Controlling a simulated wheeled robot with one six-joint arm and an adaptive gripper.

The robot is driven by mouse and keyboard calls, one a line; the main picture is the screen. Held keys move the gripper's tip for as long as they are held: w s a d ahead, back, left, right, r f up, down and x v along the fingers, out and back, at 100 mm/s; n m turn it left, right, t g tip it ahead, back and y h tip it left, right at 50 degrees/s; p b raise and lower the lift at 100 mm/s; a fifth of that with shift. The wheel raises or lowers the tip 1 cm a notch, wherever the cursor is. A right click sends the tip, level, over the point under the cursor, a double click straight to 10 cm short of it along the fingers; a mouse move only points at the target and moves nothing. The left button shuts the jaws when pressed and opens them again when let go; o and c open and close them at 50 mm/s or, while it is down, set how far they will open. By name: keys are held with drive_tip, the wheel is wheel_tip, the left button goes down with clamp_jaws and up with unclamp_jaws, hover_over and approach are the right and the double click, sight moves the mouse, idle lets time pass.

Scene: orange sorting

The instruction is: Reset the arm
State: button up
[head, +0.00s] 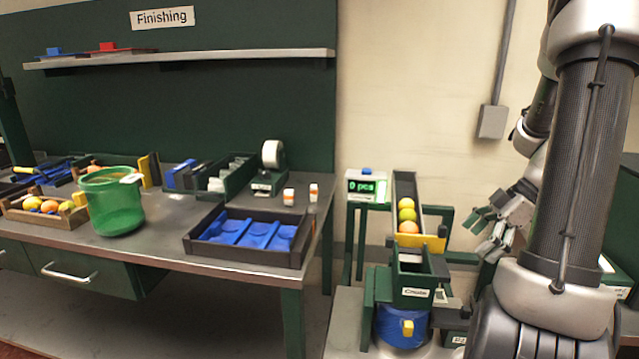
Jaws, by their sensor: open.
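My gripper (490,232) is at the right of the head view, partly behind my own arm link. Its fingers point left and down and are apart, with nothing seen between them. It hangs to the right of a sloped chute (404,188), apart from it. The chute holds a yellow ball (406,203), a green ball (407,214) and an orange ball (408,227) in a line.
The steel workbench (160,250) at the left bears a green bucket (111,205), a wooden crate of fruit (35,222) and a black tray with blue inserts (250,256). A counter box (367,187) reads "0 pcs". A green feeder (412,280) stands below the chute.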

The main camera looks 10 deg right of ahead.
drive_tip(key=s+a+r+m+g+h, duration=0.3)
drive_tip(key=s+m, duration=0.4)
drive_tip(key=m, duration=0.8)
drive_tip(key=s+a+r+n+t+h, duration=0.1)
drive_tip(key=s+a+r+t+h, duration=0.2)
drive_tip(key=a+r, duration=0.7)
wheel_tip(320, 180, up, 2)
drive_tip(key=shift+s+a+r+n+t, duration=0.25)
drive_tip(key=shift+s+t, duration=0.35)
drive_tip(key=shift+t, duration=0.4)
